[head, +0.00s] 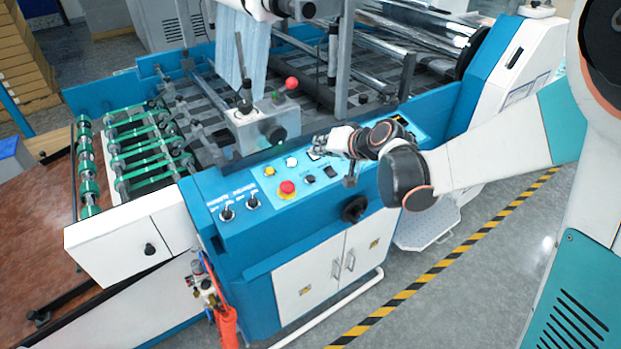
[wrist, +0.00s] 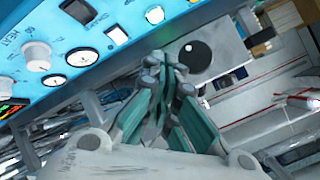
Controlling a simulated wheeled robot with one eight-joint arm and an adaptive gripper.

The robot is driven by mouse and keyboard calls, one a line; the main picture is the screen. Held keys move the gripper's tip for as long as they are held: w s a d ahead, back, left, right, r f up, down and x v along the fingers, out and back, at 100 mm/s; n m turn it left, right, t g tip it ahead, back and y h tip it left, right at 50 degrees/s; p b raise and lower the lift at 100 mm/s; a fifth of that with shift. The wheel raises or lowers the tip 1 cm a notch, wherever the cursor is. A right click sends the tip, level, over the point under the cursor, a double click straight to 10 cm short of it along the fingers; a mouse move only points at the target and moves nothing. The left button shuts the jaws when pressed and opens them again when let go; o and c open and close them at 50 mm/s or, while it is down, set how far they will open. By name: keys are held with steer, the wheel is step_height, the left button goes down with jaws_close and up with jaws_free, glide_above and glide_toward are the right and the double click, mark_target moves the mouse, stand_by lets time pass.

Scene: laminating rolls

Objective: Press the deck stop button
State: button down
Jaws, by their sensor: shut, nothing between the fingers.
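A red mushroom button (head: 287,188) on a yellow base sits on the blue control panel (head: 240,193) of the machine; I cannot read a label naming it as the deck stop. My gripper (head: 318,149) is above the panel, up and to the right of this button in the head view, apart from it. In the wrist view my gripper (wrist: 165,66) has its fingers together and empty. I cannot make out the red button in the wrist view.
A yellow button (head: 269,171), a white button (head: 292,162) and two toggle switches (head: 227,214) share the panel. A black handwheel (head: 354,209) is on the front. A red ball knob (head: 291,83) stands behind. The wrist view shows a gauge (wrist: 82,57) and a rocker switch (wrist: 117,35).

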steer(key=shift+w+a+f+b, duration=0.15)
steer(key=shift+w+f+b, duration=0.1)
steer(key=shift+f+b, duration=0.95)
steer(key=shift+w+a+f+b, duration=0.25)
steer(key=shift+f+b, duration=0.5)
steer(key=shift+f, duration=0.8)
steer(key=shift+w+a+f+b, duration=0.1)
steer(key=shift+w+f+b, duration=0.15)
steer(key=shift+f+b, duration=0.95)
steer(key=shift+f, duration=0.25)
steer(key=shift+w+f, duration=0.1)
steer(key=shift+f, duration=0.2)
steer(key=shift+a+f+b, duration=0.1)
steer(key=shift+f+b, duration=0.3)
steer(key=shift+b, duration=0.1)
steer(key=shift+r, duration=0.15)
steer(key=shift+r+p, duration=0.55)
steer(key=shift+r, duration=0.15)
steer(key=r+p, duration=0.2)
steer(key=r, duration=0.1)
steer(key=s+r+p, duration=0.1)
steer(key=r, duration=0.1)
steer(key=shift+d, duration=0.4)
